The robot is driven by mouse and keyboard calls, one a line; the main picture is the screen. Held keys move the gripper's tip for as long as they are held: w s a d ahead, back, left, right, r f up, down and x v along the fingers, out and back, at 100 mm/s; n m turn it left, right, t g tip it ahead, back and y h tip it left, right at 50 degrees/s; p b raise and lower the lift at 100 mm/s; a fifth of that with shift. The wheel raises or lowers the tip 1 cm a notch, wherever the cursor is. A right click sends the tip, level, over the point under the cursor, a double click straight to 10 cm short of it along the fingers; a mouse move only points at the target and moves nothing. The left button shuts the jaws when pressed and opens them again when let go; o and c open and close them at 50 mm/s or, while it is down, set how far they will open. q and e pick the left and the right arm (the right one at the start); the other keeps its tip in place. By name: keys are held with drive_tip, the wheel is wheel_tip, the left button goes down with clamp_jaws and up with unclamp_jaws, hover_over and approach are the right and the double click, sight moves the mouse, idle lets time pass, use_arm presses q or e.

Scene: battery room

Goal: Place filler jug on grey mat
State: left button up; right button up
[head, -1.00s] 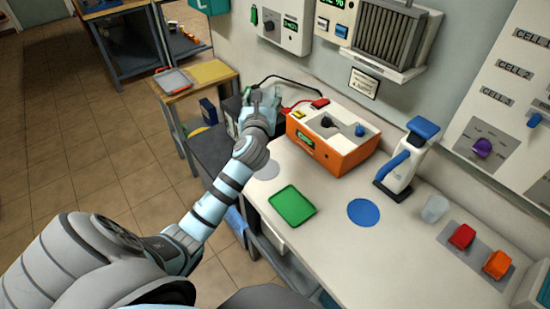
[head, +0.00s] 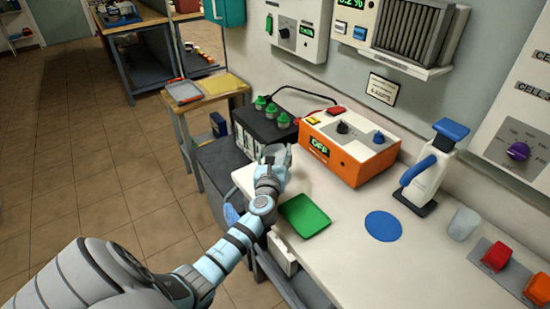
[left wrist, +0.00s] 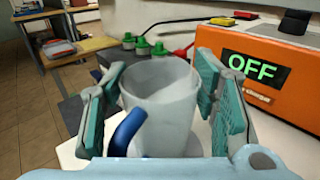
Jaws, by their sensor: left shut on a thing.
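The filler jug (left wrist: 160,105), a pale translucent cup with a blue handle (left wrist: 127,130), stands about upright between the fingers of my left gripper (left wrist: 155,100) in the left wrist view. The gripper is shut on it. In the head view my left gripper (head: 274,155) is over the left end of the white bench, in front of the orange charger, and largely hides the jug. The grey mat is hidden behind my gripper and arm in the head view. I cannot tell whether the jug touches the bench. My right gripper is not in view.
The orange charger (head: 345,160), reading OFF, stands close right of my gripper. A black battery with green caps (head: 265,125) is behind it. A green tray (head: 304,215), blue mat (head: 383,226), blue-handled white container (head: 430,170) and clear cup (head: 463,223) are on the bench.

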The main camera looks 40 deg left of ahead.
use_arm(q)
drive_tip(key=shift+f, duration=0.1)
drive_tip(key=o, duration=1.7)
drive_tip(key=shift+o, duration=0.2)
drive_tip(key=shift+r, duration=0.2)
drive_tip(key=shift+s+d+r, duration=0.1)
drive_tip(key=shift+s, duration=0.05)
drive_tip(key=p+v, duration=0.1)
drive_tip(key=v, duration=1)
drive_tip(key=shift+s+d+p, duration=0.2)
drive_tip(key=shift+s+p, duration=0.05)
drive_tip(key=shift+p, duration=0.15)
